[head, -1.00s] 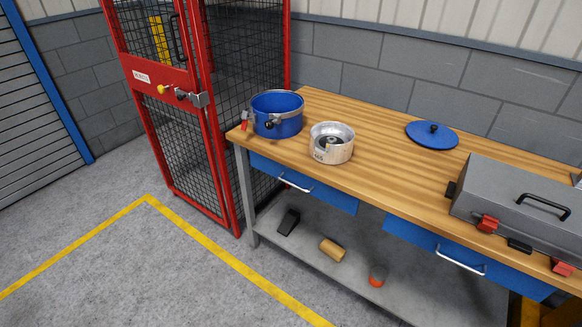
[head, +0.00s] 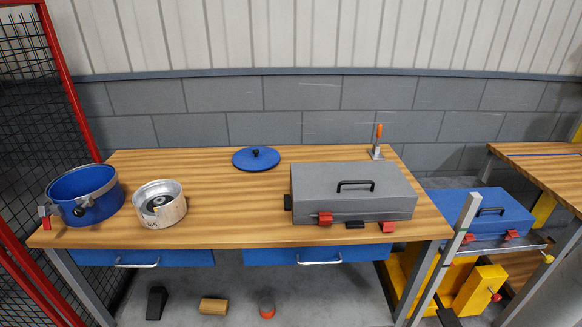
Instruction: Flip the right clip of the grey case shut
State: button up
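The grey case (head: 345,205) stands on the right part of the wooden workbench with its lid down and a black handle (head: 356,185) on top. Its left red clip (head: 325,218) sits against the front face. Its right red clip (head: 388,227) sits lower, near the bottom front edge, and looks folded down, though it is small in the picture. A black piece (head: 355,225) lies between the two clips. My gripper is not in view.
The workbench (head: 215,235) also holds a blue pot (head: 85,197), a metal drum (head: 159,204), a blue lid (head: 256,158) and an orange-handled clamp (head: 378,142). A blue case (head: 490,212) stands lower at right. A grey post (head: 452,245) rises near the bench's right end.

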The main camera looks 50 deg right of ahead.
aim_at(387, 226)
jog(key=z, duration=1.15)
